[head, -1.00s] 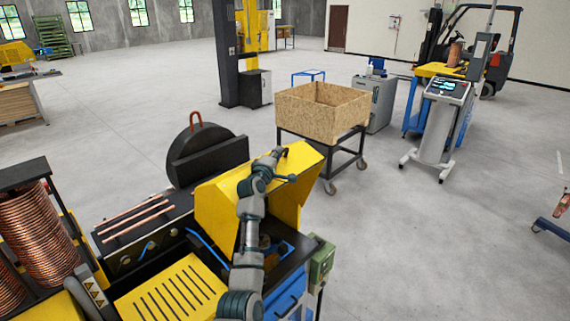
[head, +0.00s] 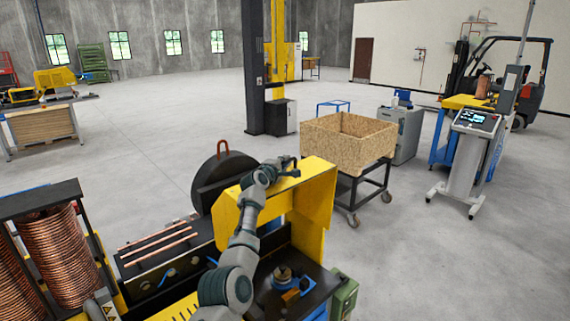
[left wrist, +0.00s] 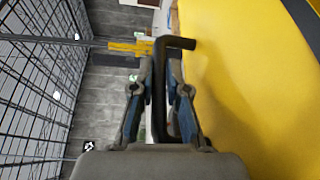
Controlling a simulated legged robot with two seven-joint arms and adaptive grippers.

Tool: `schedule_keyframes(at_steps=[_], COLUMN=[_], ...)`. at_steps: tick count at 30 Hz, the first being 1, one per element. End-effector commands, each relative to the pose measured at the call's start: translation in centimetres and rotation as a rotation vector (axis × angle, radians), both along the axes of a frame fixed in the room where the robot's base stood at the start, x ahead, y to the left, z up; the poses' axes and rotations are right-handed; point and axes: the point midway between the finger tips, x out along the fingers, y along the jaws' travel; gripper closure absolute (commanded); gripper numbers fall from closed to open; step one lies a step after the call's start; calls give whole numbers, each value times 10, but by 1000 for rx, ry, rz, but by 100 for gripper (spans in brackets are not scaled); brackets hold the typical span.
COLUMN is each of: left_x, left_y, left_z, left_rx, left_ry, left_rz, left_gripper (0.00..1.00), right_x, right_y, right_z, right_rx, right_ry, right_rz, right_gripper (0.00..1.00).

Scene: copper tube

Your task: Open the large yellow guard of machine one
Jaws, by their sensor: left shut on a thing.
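The large yellow guard (head: 318,195) of the machine in front of me is raised, and the work area (head: 288,280) below it is exposed. My left arm reaches across the guard to its top edge. My left gripper (head: 291,169) is there, small in the head view. In the left wrist view, the gripper (left wrist: 160,95) is shut on a black bent handle (left wrist: 178,43) beside the guard's yellow face (left wrist: 245,80). The handle runs between both fingers. My right gripper is not in view.
Copper coils (head: 62,255) stand at the left, with copper tubes (head: 158,246) lying on the machine beside them. A wooden bin (head: 347,145) on a wheeled frame stands behind the guard. A control stand (head: 470,150) is at the right. The floor between is clear.

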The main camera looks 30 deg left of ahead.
Motion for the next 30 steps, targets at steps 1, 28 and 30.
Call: schedule_keyframes(at_steps=[1, 28, 30], left_x=[0, -10, -15], left_y=[1, 2, 3], left_z=[-2, 4, 4], left_rx=[-1, 2, 1], left_ry=[3, -8, -8], left_rz=[-1, 2, 2], left_gripper=[100, 61, 61], right_x=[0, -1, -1], right_y=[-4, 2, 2], right_z=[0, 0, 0], right_rx=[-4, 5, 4], right_ry=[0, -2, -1], right_rz=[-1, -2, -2], right_gripper=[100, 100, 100])
